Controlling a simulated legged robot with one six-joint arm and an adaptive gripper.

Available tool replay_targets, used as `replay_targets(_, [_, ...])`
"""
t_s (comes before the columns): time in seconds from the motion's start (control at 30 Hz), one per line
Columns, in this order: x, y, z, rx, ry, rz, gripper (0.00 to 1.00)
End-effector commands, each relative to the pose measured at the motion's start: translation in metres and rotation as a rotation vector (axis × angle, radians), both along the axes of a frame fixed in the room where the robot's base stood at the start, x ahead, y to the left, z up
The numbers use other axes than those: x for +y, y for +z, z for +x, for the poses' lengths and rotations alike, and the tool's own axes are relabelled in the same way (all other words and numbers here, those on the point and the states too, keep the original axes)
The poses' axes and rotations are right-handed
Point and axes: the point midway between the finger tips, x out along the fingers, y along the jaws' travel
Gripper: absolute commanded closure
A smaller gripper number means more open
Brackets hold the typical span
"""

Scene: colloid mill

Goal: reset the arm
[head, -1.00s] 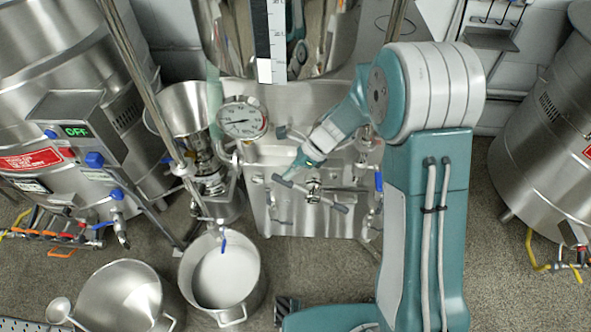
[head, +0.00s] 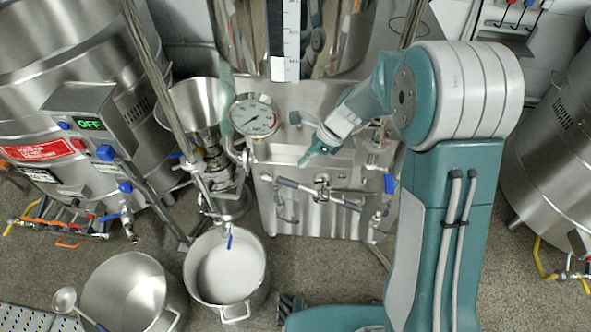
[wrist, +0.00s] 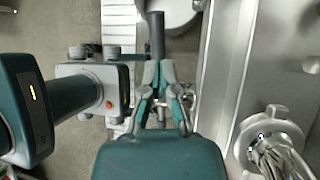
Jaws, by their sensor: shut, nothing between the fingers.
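My gripper (head: 303,163) is shut and empty in the head view, in front of the steel panel (head: 285,213) of the mill. Its tip is just above the left end of a T-shaped bar handle (head: 322,192) with dark grips. In the wrist view my gripper (wrist: 157,65) points up the picture with its fingers together. A dark grey grip (wrist: 157,32) shows just beyond the fingertips; I cannot tell the gap between them.
A round gauge (head: 254,117) and a hopper (head: 200,108) stand left of my gripper. A pot of white liquid (head: 228,271) and an empty pot (head: 125,290) are on the floor. A control box (head: 95,120) reads OFF. A steel tank (head: 560,150) stands at right.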

Motion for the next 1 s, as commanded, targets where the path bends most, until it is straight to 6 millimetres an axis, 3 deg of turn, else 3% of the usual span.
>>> replay_targets(0.1, [-0.015, 0.022, 0.006, -0.005, -0.003, 0.001, 1.0])
replay_targets(0.3, [-0.029, 0.044, 0.011, -0.004, -0.001, 0.0, 1.0])
replay_targets(0.67, [-0.033, 0.052, 0.011, -0.011, 0.006, -0.002, 1.0])
replay_targets(0.77, [-0.038, 0.065, 0.004, -0.063, 0.05, -0.013, 1.0])
replay_targets(1.0, [-0.064, 0.118, -0.035, -0.322, 0.305, -0.097, 1.0])
